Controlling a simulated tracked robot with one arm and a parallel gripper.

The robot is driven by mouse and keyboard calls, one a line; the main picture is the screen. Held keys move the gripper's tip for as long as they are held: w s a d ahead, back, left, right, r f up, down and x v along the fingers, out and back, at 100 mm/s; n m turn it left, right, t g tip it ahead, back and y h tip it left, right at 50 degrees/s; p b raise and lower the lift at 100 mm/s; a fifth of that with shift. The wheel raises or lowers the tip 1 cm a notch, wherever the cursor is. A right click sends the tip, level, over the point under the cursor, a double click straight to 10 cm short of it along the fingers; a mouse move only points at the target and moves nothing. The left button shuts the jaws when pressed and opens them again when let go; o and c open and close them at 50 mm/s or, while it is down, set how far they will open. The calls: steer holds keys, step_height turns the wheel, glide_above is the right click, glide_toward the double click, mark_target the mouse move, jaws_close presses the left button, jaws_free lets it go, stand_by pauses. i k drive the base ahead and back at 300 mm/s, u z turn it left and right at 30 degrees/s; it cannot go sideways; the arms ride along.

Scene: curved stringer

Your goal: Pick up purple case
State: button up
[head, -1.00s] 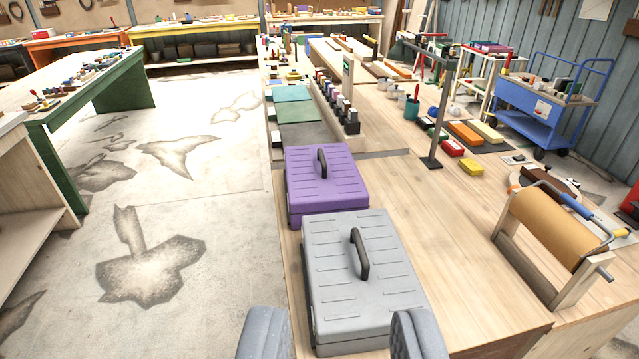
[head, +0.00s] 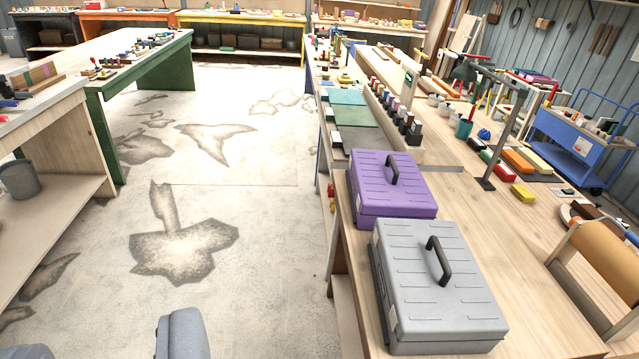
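The purple case (head: 375,200) lies flat on the long wooden workbench, near its left edge, with a dark handle on its lid. A grey case (head: 415,262) of similar shape lies in front of it, nearer to me, and hides part of its near side. My gripper (head: 105,342) is at the bottom left of the picture, its fingers apart with nothing seen between them. Only the tip of the left finger shows. The gripper is over the floor, left of the bench and nearer to me than the purple case.
The concrete floor (head: 260,235) left of the bench is clear. A table with green legs (head: 105,125) stands further left. Green mats (head: 350,115) and a rack of small blocks (head: 400,115) lie beyond the purple case. A brown paper roll (head: 605,255) stands at the right.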

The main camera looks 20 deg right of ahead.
mark_target(381, 184)
steer(key=u, duration=0.8)
steer(key=i, duration=2.7)
steer(key=z, duration=2.7)
steer(key=i, duration=1)
steer(key=u, duration=0.1)
